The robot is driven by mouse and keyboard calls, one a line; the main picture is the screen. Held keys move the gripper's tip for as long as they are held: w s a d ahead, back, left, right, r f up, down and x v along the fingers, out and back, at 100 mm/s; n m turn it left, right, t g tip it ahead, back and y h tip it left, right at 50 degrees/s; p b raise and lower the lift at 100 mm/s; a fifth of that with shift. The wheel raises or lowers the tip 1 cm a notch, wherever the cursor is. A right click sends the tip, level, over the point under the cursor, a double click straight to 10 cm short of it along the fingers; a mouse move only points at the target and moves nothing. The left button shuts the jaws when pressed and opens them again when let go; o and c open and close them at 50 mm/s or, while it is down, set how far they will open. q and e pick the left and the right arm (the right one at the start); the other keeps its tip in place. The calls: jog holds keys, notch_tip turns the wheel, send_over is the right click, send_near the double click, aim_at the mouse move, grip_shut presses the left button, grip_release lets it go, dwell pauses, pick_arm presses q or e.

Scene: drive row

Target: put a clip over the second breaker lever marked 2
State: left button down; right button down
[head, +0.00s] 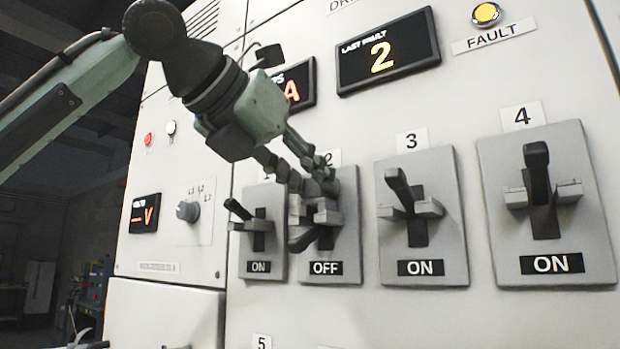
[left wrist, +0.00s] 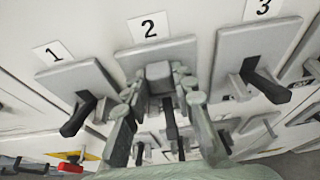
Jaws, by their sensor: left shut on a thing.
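The second breaker (head: 347,240) carries an OFF label, and its dark lever (head: 303,240) points down. The lever also shows in the left wrist view (left wrist: 170,117), below a small grey block. The number 2 plate (left wrist: 148,27) is above it. My left gripper (head: 308,182) is at the front of this breaker. In the left wrist view its fingertips (left wrist: 159,80) are shut on the grey block, which looks like the clip (left wrist: 158,70). The block is close to the lever's root; the fingers hide whether it is seated. My right gripper is not in view.
The breakers 1 (head: 264,215), 3 (head: 422,220) and 4 (head: 545,210) read ON, with levers sticking out on both sides of my gripper. A display (head: 388,50) reads last fault 2. A red object (left wrist: 70,167) is at lower left in the wrist view.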

pick_arm(q)
jog(key=c, duration=1.3)
grip_release()
jog(key=shift+f, duration=0.15)
jog(key=shift+o, duration=0.2)
jog(key=shift+s+r, duration=0.1)
jog(key=shift+r, duration=0.15)
jog(key=v, duration=1.2)
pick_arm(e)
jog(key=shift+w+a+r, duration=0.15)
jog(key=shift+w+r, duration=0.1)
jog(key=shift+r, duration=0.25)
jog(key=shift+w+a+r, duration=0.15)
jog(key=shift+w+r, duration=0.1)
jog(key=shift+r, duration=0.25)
pick_arm(q)
jog(key=shift+f, duration=0.1)
